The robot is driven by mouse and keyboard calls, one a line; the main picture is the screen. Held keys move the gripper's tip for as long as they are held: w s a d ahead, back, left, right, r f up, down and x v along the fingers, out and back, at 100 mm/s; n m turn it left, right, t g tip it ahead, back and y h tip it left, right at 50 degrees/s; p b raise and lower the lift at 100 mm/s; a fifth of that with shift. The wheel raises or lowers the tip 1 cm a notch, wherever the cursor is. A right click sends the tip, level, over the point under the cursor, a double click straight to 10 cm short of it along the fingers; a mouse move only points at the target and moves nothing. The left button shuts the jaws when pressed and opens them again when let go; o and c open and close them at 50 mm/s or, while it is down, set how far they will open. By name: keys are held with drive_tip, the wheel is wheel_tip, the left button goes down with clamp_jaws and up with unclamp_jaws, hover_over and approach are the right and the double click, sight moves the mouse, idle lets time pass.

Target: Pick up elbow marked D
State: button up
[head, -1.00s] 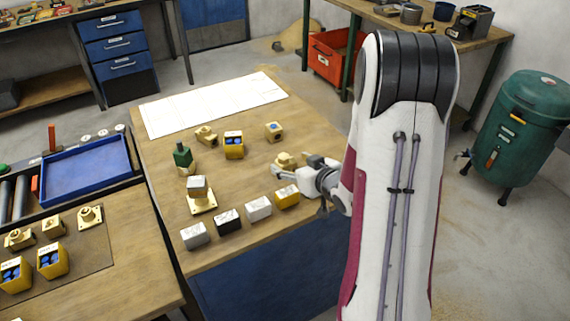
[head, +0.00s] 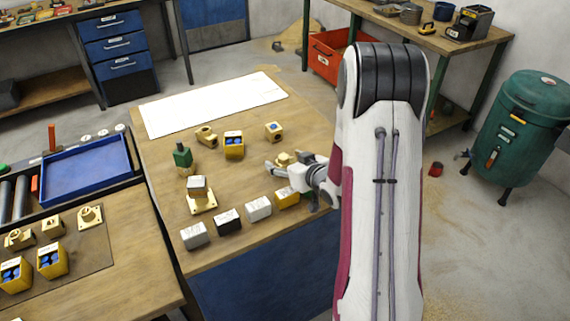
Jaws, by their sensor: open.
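Several small brass fittings stand on the wooden table. One (head: 285,158) is right behind my gripper (head: 271,168), partly hidden by it. An elbow-like brass fitting (head: 206,137) lies farther left, and a squarish brass piece with a blue spot (head: 274,131) stands behind. I cannot read a letter D on any of them. My gripper is open, with its fingers pointing left over the table. It looks empty, and I cannot tell whether it touches the fitting beside it.
A yellow box with blue contents (head: 234,145), a green bottle (head: 183,156) and a vise-like block on a brass base (head: 201,200) stand nearby. A white sheet (head: 215,105) lies behind.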

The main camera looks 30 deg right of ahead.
sight(286, 155)
drive_tip(key=c, duration=1.7)
drive_tip(key=shift+c, duration=0.2)
drive_tip(key=shift+r, duration=0.2)
drive_tip(key=shift+r, duration=4.9)
